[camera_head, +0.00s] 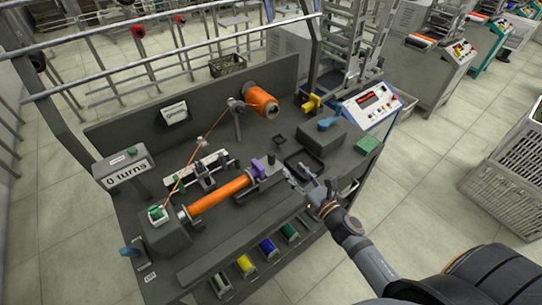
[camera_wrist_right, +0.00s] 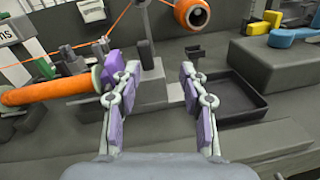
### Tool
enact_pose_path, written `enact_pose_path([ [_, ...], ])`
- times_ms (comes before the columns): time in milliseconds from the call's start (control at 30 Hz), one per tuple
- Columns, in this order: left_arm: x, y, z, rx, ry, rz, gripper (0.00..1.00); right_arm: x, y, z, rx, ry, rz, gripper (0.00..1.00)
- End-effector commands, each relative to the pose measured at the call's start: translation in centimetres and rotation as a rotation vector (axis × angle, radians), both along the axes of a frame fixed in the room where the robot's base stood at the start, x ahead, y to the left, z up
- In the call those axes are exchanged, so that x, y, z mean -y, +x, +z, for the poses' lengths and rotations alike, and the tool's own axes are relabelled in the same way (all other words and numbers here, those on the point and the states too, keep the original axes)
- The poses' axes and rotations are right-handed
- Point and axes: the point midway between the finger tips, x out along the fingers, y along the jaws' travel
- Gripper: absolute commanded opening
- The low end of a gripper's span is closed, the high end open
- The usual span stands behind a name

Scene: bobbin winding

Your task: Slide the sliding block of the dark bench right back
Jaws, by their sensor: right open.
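In the head view the dark bench (camera_head: 185,273) carries an orange tube (camera_head: 220,195) lying between the grey headstock (camera_head: 163,232) on the left and the dark grey sliding block (camera_head: 268,182) on the right. A purple piece (camera_head: 258,169) sits at the block's tube end, close to or touching the tube; I cannot tell which. My right gripper (camera_head: 304,180) is open, just right of the block. In the right wrist view its fingers (camera_wrist_right: 152,75) are spread with the block's grey body between and beyond them. The left finger partly hides the purple piece (camera_wrist_right: 120,68). My left gripper is out of view.
A black open tray (camera_head: 302,167) lies just behind my right gripper. An orange spool (camera_head: 261,102) stands at the back, its thread running left. Coloured spools (camera_head: 245,266) sit along the front edge. A blue-white control unit (camera_head: 368,103) stands at the back right.

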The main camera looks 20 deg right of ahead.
Motion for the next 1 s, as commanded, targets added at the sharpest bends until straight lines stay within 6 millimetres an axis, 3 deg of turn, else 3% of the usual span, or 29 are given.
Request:
enact_pose_path([
  [100,-0.1,0.0,0.0,0.000,0.001,0.000,0.00,-1.3,-0.4,-0.2,0.060,-0.142,0.085,0.43],
  [300,-0.2,0.0,0.6,0.001,0.002,-0.001,0.00,-1.7,0.0,0.0,0.073,-0.163,0.097,0.43],
  [500,-0.2,0.0,3.0,0.001,0.003,-0.001,0.00,-2.9,3.5,0.5,0.073,-0.158,0.093,0.43],
  [700,-0.4,0.1,4.3,0.001,0.005,-0.002,0.00,-4.4,7.2,0.2,0.071,-0.157,0.096,0.43],
  [1000,-0.4,0.1,4.5,0.001,0.005,-0.002,0.00,-5.2,9.3,-0.2,0.070,-0.159,0.097,0.43],
])
